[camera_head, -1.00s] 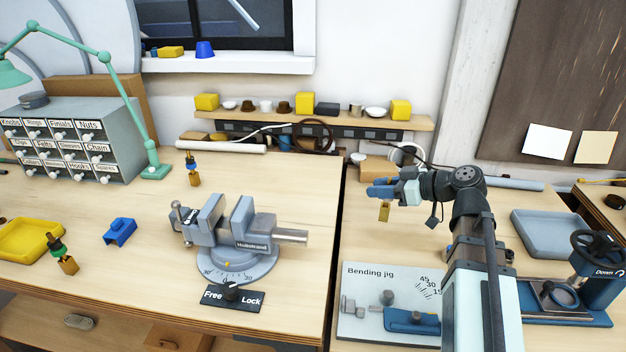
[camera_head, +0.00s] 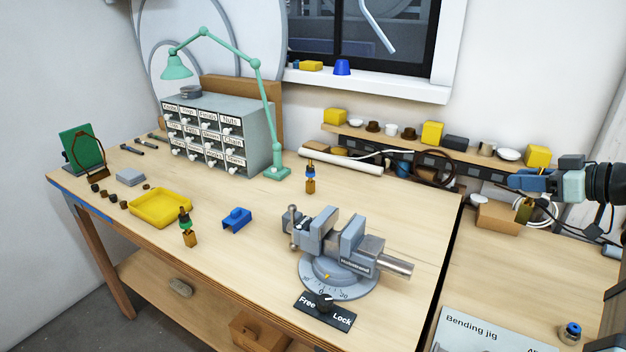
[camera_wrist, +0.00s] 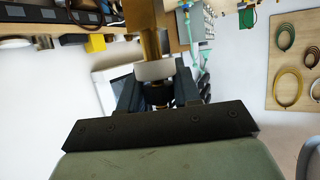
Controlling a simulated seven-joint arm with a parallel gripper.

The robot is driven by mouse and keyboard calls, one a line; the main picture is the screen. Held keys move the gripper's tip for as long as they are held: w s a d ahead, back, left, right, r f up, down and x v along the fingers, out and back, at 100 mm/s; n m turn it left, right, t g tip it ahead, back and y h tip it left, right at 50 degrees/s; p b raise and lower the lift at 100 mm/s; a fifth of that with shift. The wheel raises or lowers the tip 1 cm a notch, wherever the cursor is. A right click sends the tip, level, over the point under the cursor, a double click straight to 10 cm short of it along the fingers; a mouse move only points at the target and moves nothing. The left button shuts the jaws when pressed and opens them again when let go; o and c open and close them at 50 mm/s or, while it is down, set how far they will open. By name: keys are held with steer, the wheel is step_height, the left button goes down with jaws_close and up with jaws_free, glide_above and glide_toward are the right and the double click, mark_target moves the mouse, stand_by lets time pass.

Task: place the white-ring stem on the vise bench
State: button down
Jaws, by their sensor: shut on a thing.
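My gripper (camera_head: 527,182) is at the right of the head view, raised above the right bench. It is shut on the white-ring stem, whose brass end (camera_head: 524,210) hangs below the fingers. In the wrist view the stem's white ring (camera_wrist: 155,70) sits just beyond the fingers (camera_wrist: 158,92), with the brass part above it in the picture. The vise bench (camera_head: 400,205) is the wooden bench to the left, apart from the gripper. The grey vise (camera_head: 353,235) stands near its front right part.
A blue-ringed stem (camera_head: 310,178) stands behind the vise, and a green-ringed stem (camera_head: 188,228) stands left. A blue block (camera_head: 236,219), yellow tray (camera_head: 160,208), drawer cabinet (camera_head: 215,130) and green lamp (camera_head: 268,120) share the bench. Bare wood lies between the vise and the back.

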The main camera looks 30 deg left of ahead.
steer(key=s+a+r+n+g, duration=0.1)
steer(key=s+a+n+g, duration=0.15)
steer(key=a, duration=1.85)
steer(key=s+a+r+n+g, duration=0.1)
steer(key=s+a+g, duration=0.15)
steer(key=a, duration=1.75)
steer(key=s+a+n+g+y, duration=0.1)
steer(key=s+a, duration=0.9)
steer(key=a, duration=0.3)
steer(key=s+a+n+g, duration=0.1)
steer(key=s+a+n, duration=0.1)
steer(key=s+a, duration=0.95)
steer(key=shift+w+a+f, duration=0.1)
steer(key=shift+a+f, duration=0.1)
steer(key=shift+f, duration=3.35)
steer(key=shift+s+a+f, duration=0.1)
steer(key=shift+a+f, duration=0.05)
steer(key=shift+f, duration=3.4)
steer(key=shift+w+a+f, duration=0.1)
steer(key=shift+a+f, duration=0.1)
steer(key=shift+f, duration=3.35)
